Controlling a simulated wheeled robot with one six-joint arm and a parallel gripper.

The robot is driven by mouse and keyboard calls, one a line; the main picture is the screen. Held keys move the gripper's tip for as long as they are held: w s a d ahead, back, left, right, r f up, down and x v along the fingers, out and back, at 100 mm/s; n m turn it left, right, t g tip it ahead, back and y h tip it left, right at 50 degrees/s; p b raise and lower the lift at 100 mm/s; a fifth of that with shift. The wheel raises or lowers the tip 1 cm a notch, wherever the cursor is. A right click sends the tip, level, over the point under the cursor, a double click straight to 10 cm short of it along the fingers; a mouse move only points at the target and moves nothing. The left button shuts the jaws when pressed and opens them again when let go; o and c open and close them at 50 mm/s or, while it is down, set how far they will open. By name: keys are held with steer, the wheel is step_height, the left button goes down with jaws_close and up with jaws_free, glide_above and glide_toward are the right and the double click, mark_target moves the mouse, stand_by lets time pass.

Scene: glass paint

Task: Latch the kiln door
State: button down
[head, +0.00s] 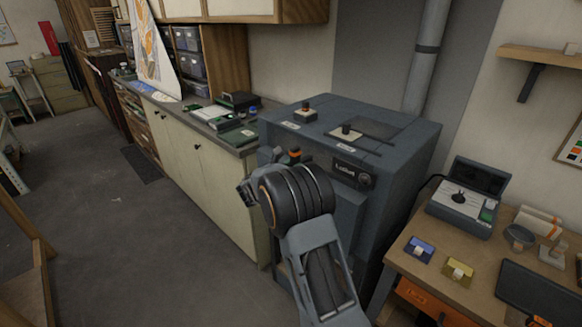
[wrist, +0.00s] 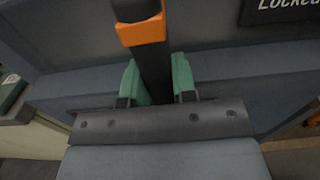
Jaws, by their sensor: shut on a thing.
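The kiln (head: 415,150) is a large blue-grey metal box in the middle of the head view. Its front door (head: 345,225) is partly hidden behind my arm and looks closed, though its edge is hard to see. A dark latch lever (wrist: 152,58) with an orange band stands between the green fingers of my gripper (wrist: 158,80) in the wrist view. The gripper is shut on the lever below the band. In the head view the orange band (head: 295,153) shows just above my wrist; the fingers are hidden. A sign (wrist: 285,8) at the wrist view's top right reads "LOCKED", partly cut off.
A long cabinet with a grey counter (head: 190,112) runs to the left of the kiln. A wooden desk (head: 400,250) with a control box (head: 462,205) stands at the right. Two small knobs sit on the kiln's top. The floor (head: 150,240) at the left is clear.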

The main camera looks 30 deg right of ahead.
stand_by(0.3)
steer(key=c, duration=0.9)
jaws_free()
steer(key=b+v, duration=0.2)
steer(key=v, duration=1.1)
steer(key=shift+s+a+b, duration=0.2)
steer(key=shift+a+b, duration=0.15)
steer(key=shift+b, duration=0.05)
